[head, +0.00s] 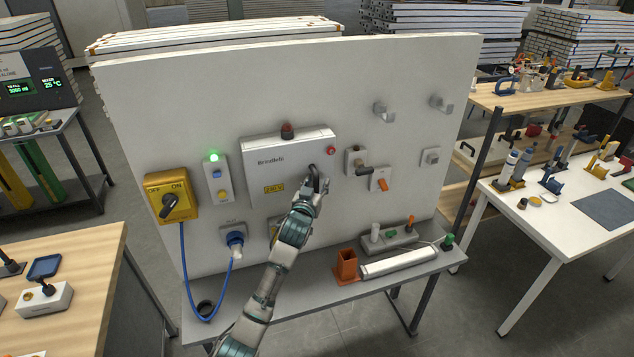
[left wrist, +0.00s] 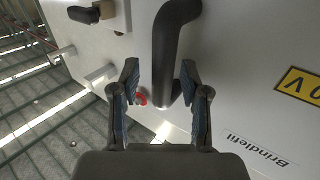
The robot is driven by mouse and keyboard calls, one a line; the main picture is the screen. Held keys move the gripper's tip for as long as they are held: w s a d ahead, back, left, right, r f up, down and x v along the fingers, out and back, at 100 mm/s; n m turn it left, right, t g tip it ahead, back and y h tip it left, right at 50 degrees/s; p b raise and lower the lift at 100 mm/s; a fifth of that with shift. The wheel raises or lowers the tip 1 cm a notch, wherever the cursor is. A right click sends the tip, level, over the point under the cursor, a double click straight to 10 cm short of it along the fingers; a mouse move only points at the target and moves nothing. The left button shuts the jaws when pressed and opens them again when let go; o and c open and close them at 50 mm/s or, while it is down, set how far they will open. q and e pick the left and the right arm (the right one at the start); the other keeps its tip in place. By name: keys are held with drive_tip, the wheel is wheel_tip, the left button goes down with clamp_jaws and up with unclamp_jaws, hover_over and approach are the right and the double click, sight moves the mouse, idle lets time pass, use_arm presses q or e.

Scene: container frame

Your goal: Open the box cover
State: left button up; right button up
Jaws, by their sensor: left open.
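The box (head: 280,160) is a white, closed unit labelled Brindlefit, mounted on the upright panel. Its cover bears a yellow voltage label and, near its right edge, a dark handle (head: 315,177). In the left wrist view the black curved handle (left wrist: 172,45) shows large, with its lower part between my fingers. My left gripper (head: 314,184) is at the handle in the head view. In the left wrist view its fingers (left wrist: 160,85) stand apart, one on each side of the handle, with gaps. The gripper partly hides the handle in the head view. My right gripper is not in view.
A yellow rotary switch (head: 170,196), a green-lit button box (head: 217,178) and a blue plug (head: 235,240) sit left of the box. Small switches (head: 380,179) and hooks (head: 383,112) are to its right. A grey shelf (head: 290,300) runs below.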

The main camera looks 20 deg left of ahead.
use_arm(q)
drive_tip(key=shift+w+a, duration=0.1)
drive_tip(key=c, duration=0.8)
clamp_jaws()
